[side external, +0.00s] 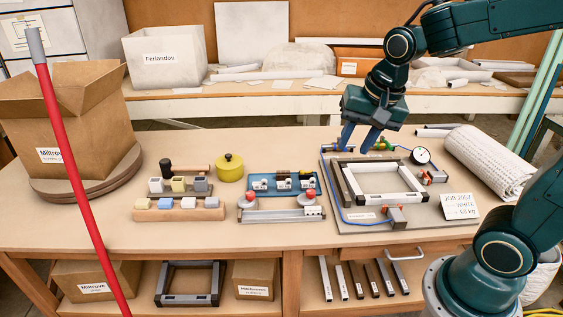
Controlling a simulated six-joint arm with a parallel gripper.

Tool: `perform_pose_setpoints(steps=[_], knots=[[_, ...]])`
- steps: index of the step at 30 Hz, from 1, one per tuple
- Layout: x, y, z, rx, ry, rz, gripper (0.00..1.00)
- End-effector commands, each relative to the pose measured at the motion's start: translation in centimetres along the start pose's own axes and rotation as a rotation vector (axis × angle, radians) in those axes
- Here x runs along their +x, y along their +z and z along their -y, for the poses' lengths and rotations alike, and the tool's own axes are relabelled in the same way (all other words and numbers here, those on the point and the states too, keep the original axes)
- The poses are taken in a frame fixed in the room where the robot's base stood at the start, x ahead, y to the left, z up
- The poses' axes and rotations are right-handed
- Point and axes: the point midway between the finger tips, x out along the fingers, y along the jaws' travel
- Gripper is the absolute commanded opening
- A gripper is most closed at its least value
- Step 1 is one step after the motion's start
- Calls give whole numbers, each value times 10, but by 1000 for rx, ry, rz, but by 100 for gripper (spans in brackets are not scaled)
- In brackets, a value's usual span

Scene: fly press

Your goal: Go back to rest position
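My gripper (356,149) points down over the back edge of the grey fixture board (454,226) on the right half of the bench. Its two blue fingers are apart, and I see nothing held between them. The fingertips are close to small fittings on the board, including one with green parts (383,145); I cannot tell whether they touch. On the board a rectangular frame (385,203) of pale and dark bars lies flat, with a round gauge (421,155) behind its right corner and a blue hose along the left side.
A blue tray (283,187), a yellow pot (230,168) and block racks (178,210) stand left of the board. A cardboard box (65,120) is at the far left, behind a red pole (76,180). A white roll (490,162) lies at the right. The front bench strip is mostly clear.

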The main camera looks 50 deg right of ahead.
Motion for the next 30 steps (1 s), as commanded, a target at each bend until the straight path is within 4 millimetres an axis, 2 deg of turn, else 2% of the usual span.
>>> perform_pose_setpoints(steps=[3, 9, 18, 24, 30], knots=[[-19, 15, -9, -151, -29, -24, 33], [-42, 40, -26, -403, -65, -65, 33], [-63, 73, -53, -747, -101, -134, 33], [-68, 83, -62, -865, -108, -159, 33], [-68, 85, -64, -886, -108, -162, 33]])
